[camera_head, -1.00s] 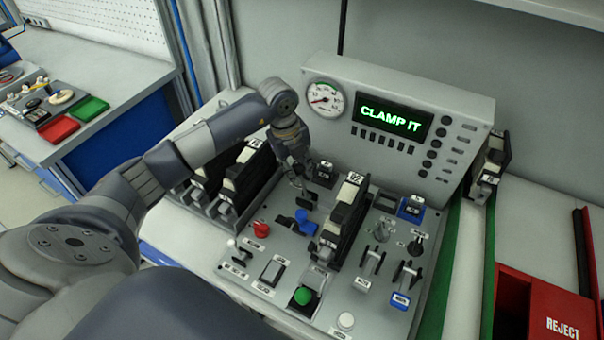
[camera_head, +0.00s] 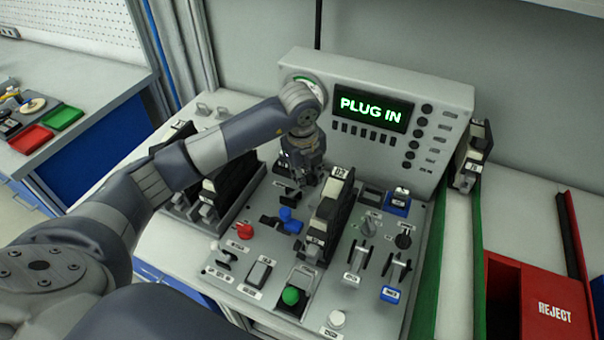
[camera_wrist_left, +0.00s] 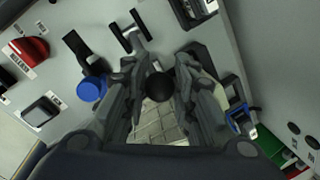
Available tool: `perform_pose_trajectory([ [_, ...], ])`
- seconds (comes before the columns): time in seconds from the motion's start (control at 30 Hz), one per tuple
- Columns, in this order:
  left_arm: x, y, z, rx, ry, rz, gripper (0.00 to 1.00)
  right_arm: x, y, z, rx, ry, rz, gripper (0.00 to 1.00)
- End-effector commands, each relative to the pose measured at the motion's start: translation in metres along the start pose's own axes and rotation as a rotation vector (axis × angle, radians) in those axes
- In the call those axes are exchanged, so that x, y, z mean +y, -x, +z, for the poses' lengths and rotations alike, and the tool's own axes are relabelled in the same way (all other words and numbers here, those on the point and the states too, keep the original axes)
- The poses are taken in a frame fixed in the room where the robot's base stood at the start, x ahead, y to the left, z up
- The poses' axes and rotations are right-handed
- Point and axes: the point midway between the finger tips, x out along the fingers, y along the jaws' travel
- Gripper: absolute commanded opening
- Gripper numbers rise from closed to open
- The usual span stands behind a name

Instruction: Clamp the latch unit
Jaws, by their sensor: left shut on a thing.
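The latch unit (camera_head: 331,218) is a tall, narrow black block with a pale top label. It stands upright in the middle of the grey control panel (camera_head: 262,292). My left gripper (camera_head: 304,184) is just behind and left of it, low over the panel. In the left wrist view, my left gripper (camera_wrist_left: 160,72) is shut on a round black knob (camera_wrist_left: 160,88), with a finger on each side. The clamp itself is mostly hidden behind the gripper in the head view. My right gripper is not in view.
The display (camera_head: 373,108) reads PLUG IN. A blue knob (camera_head: 288,214) and a red knob (camera_head: 245,231) sit left of the unit, and a green button (camera_head: 290,296) in front. Similar black units (camera_head: 225,185) stand at left. A red REJECT bin (camera_head: 520,300) is at right.

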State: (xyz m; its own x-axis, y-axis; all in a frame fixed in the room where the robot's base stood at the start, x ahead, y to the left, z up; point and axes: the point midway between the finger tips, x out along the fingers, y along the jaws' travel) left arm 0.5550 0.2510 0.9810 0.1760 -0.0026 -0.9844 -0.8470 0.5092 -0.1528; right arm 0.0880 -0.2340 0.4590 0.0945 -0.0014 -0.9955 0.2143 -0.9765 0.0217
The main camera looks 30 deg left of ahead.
Motion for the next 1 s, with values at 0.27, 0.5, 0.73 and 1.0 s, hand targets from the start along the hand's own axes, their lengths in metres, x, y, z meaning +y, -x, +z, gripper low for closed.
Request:
perform_pose_trajectory([
  [0.27, 0.0032, -0.0108, -0.0132, 0.001, -0.017, 0.03, 0.0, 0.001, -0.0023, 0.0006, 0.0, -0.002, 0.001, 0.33],
  [0.5, 0.003, -0.0111, -0.0132, 0.001, -0.017, 0.03, 0.0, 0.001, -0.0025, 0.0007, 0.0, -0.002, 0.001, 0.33],
  [0.73, 0.0027, -0.0098, -0.0113, -0.002, -0.015, 0.028, 0.46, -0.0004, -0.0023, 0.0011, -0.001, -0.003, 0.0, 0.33],
  [1.0, 0.0016, -0.004, -0.0078, -0.009, -0.011, 0.024, 0.46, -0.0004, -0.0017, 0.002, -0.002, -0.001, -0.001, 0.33],
])
